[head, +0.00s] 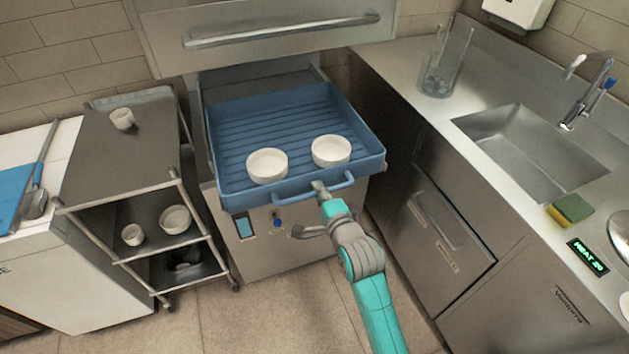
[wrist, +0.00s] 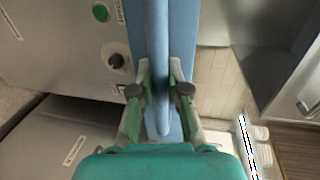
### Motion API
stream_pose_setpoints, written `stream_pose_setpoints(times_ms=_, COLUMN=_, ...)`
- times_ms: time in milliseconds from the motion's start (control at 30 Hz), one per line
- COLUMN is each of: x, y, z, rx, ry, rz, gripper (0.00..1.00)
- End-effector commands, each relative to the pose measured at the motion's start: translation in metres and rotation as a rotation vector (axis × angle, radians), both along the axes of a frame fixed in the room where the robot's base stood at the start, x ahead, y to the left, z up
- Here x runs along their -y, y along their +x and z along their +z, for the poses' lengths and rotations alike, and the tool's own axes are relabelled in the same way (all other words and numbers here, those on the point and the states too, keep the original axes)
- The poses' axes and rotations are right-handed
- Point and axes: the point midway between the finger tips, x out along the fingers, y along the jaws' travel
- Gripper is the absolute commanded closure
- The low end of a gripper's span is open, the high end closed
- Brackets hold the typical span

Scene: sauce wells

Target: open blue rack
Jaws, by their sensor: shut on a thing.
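The blue rack (head: 230,120) is a ribbed tray that sticks out of the steel unit under its raised front. Two white bowls stand in it near its front wall, one on the left (head: 267,165) and one on the right (head: 331,151). A blue bar handle (head: 315,190) runs along the rack's front. My gripper (head: 320,187) is at the right part of this handle. In the wrist view my gripper (wrist: 160,92) has a finger on each side of the blue handle (wrist: 158,50) and is shut on it.
A steel trolley (head: 120,160) with small white bowls stands at the left. A counter with a sink (head: 530,150), a sponge (head: 570,208) and a glass jar (head: 440,75) is at the right. Knobs sit on the panel below the rack. The floor in front is clear.

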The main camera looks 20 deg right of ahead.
Motion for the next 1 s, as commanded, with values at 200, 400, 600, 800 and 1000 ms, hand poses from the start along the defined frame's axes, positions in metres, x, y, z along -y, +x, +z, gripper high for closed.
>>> stream_pose_setpoints(times_ms=200, x=0.0, y=-0.033, z=-0.002, rx=-0.004, ry=0.0, rz=-0.001, gripper=1.0)
stream_pose_setpoints(times_ms=400, x=0.0, y=-0.046, z=-0.001, rx=-0.003, ry=0.0, rz=-0.001, gripper=1.0)
stream_pose_setpoints(times_ms=600, x=0.0, y=-0.049, z=-0.001, rx=-0.002, ry=0.0, rz=0.0, gripper=1.0)
stream_pose_setpoints(times_ms=800, x=0.0, y=-0.049, z=-0.001, rx=-0.002, ry=0.0, rz=0.0, gripper=1.0)
stream_pose_setpoints(times_ms=1000, x=0.0, y=-0.049, z=-0.001, rx=-0.002, ry=0.0, rz=0.0, gripper=0.59)
